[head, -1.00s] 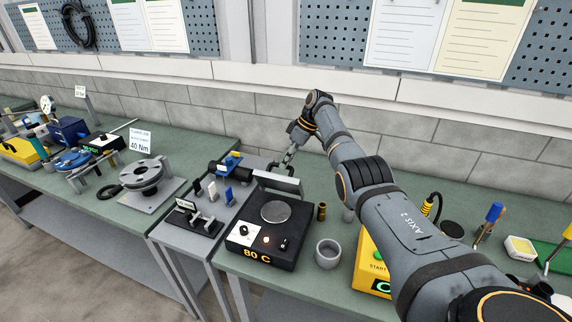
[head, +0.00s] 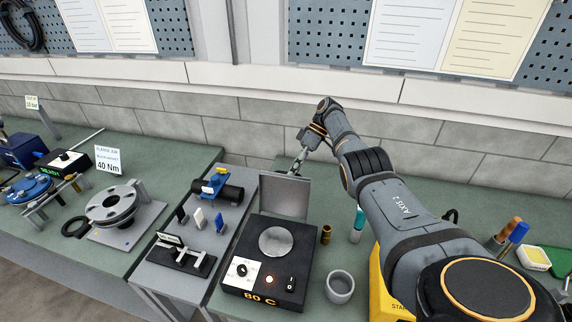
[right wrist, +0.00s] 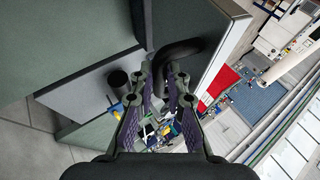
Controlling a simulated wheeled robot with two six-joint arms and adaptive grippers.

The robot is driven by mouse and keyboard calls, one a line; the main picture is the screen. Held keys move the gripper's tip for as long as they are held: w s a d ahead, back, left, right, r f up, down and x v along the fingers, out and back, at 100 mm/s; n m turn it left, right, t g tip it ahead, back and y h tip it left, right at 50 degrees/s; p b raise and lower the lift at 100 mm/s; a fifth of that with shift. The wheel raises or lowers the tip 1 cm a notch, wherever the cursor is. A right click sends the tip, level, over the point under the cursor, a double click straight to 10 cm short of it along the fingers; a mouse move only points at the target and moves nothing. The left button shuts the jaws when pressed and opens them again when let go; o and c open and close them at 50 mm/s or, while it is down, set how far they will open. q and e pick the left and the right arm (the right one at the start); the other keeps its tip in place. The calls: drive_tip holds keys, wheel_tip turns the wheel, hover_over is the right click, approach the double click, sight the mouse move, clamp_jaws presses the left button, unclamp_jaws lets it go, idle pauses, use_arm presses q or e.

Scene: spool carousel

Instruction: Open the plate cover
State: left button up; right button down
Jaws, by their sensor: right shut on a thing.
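The plate cover (head: 285,196) is a flat grey panel standing about upright at the back edge of the black hot plate (head: 263,291). The round grey heating disc (head: 276,241) lies uncovered in front of it. My right gripper (head: 299,163) is at the cover's top edge, reaching it from behind. In the right wrist view, the right gripper (right wrist: 168,82) is shut on a dark curved handle (right wrist: 183,50) beside the cover's large grey panel (right wrist: 205,22). The exact contact is partly hidden by the fingers. My left gripper is not in view.
A grey cup (head: 339,286) and a small brass cylinder (head: 326,234) stand right of the hot plate. A yellow box (head: 388,285) is partly behind my arm. A fixture with a black cylinder (head: 217,191) stands to the left. The wall is close behind.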

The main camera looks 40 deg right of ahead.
drive_tip(key=shift+s+f, duration=0.15)
drive_tip(key=shift+f, duration=0.3)
drive_tip(key=shift+a, duration=0.1)
drive_tip(key=c, duration=1.5)
unclamp_jaws()
drive_tip(key=shift+o, duration=0.8)
drive_tip(key=shift+r, duration=0.2)
drive_tip(key=shift+w, duration=0.2)
